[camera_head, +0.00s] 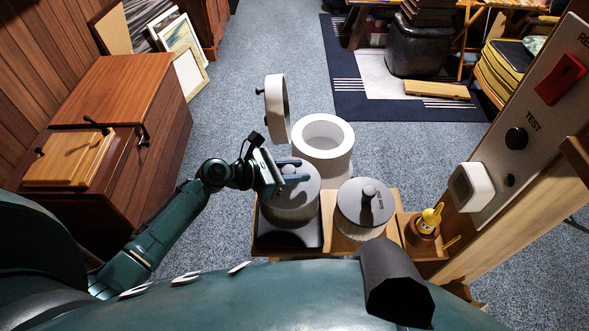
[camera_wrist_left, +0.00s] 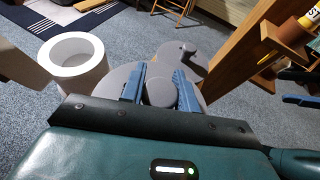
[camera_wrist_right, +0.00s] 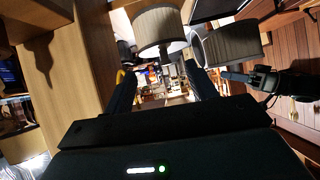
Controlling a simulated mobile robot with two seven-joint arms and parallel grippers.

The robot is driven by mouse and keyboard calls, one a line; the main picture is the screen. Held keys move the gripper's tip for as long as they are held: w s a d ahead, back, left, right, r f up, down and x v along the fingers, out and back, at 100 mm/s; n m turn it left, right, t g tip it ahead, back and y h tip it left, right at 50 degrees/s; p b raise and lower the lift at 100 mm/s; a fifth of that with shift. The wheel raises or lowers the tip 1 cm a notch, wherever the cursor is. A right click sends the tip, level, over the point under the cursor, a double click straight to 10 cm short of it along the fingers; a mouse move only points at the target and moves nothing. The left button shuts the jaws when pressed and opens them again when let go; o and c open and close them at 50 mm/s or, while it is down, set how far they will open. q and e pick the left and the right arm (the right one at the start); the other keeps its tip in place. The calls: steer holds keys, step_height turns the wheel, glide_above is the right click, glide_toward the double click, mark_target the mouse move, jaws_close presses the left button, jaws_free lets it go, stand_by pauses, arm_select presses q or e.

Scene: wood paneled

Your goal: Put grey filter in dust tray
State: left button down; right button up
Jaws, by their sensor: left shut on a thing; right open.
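A grey filter (camera_head: 289,207) with a round flat top and ribbed side is upright over the black tray (camera_head: 285,241) on a wooden stand. Whether it touches the tray is unclear. My left gripper (camera_head: 290,172) is shut on the filter's top knob; in the left wrist view the knob (camera_wrist_left: 161,91) sits between the fingers. A second grey disc-topped filter (camera_head: 350,212) with a knob and lettering stands just to the right; it also shows in the left wrist view (camera_wrist_left: 172,52). My right gripper (camera_wrist_right: 164,80) is open and empty in the right wrist view, below two ribbed cylinders.
A white hollow cylinder (camera_head: 333,158) stands behind, with its round lid (camera_head: 275,108) swung open at left. A yellow bottle (camera_head: 430,218) sits in a wooden holder at right, near a panel (camera_head: 520,110) with switches. A wooden cabinet (camera_head: 125,150) stands at far left.

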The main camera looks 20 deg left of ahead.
mark_target(294, 186)
arm_select(q)
steer(key=shift+r+p, duration=0.2)
steer(key=shift+p, duration=0.15)
steer(key=shift+f, duration=0.3)
step_height(294, 186, down, 4)
steer(key=b, duration=0.2)
steer(key=shift+r+b, duration=0.25)
steer(key=shift+b, duration=0.1)
step_height(294, 186, down, 2)
steer(key=shift+f+b, duration=0.15)
steer(key=shift+b, duration=0.6)
steer(key=shift+f+b, duration=0.4)
steer(key=shift+f, duration=0.5)
arm_select(e)
steer(key=shift+w+a+f+m+y, duration=0.15)
steer(key=shift+a+f, duration=0.05)
steer(key=shift+f, duration=0.3)
steer(key=shift+w+a+f+m+y, duration=0.15)
steer(key=shift+f, duration=0.3)
steer(key=shift+r, duration=0.1)
